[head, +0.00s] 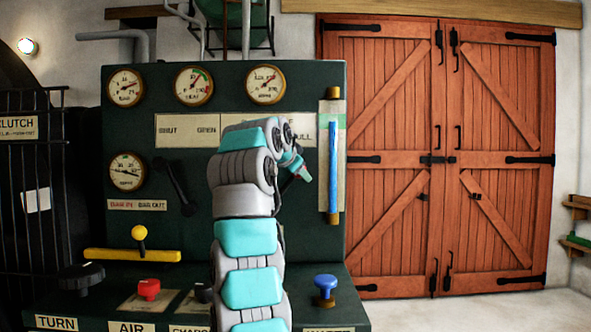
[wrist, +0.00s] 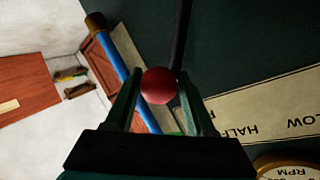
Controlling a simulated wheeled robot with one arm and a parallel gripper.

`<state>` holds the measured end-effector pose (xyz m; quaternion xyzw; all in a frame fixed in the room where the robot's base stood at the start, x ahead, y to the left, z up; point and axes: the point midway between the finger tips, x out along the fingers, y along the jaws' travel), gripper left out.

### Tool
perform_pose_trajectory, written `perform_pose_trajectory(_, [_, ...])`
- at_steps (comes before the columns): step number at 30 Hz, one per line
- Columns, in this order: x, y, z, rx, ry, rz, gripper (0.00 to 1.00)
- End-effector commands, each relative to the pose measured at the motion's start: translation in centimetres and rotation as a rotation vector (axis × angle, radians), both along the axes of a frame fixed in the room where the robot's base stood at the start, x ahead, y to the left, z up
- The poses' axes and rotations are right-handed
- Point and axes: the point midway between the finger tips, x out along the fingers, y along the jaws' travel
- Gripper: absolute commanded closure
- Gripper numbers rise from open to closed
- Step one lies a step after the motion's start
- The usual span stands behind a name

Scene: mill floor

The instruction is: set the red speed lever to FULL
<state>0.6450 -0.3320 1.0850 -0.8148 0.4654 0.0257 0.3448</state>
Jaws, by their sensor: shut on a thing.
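The red ball knob (wrist: 158,85) of the speed lever sits between the two fingers of my gripper (wrist: 160,92) in the wrist view, and the fingers are closed on it. Its dark rod (wrist: 181,35) runs up from the knob. The label plate (wrist: 262,108) appears upside down there, with LOW and HALF readable; the knob lies beyond HALF, away from LOW. In the head view my gripper (head: 300,172) is just below the plate's right end, where "ULL" (head: 303,137) shows. The knob is hidden there, so I cannot tell whether the lever is at its stop.
A blue gauge tube (head: 333,165) stands just right of my gripper. Round gauges (head: 194,85) line the panel top. A black lever (head: 175,188), yellow knob (head: 139,232), red button (head: 149,289) and blue knob (head: 325,287) are lower. Red doors (head: 440,200) are at right.

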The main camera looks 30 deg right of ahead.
Motion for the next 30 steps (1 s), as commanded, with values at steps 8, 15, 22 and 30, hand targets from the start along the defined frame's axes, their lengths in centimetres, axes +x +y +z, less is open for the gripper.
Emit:
perform_pose_trajectory(8, [-0.16, -0.50, -0.58, 0.013, 0.005, -0.010, 1.00])
perform_pose_trajectory(15, [-0.17, -0.55, -0.70, 0.014, 0.008, -0.011, 0.33])
perform_pose_trajectory(22, [-0.15, -0.48, -0.58, 0.011, 0.006, -0.008, 0.20])
perform_pose_trajectory(30, [-0.30, -0.13, -0.29, 0.010, 0.002, -0.006, 0.20])
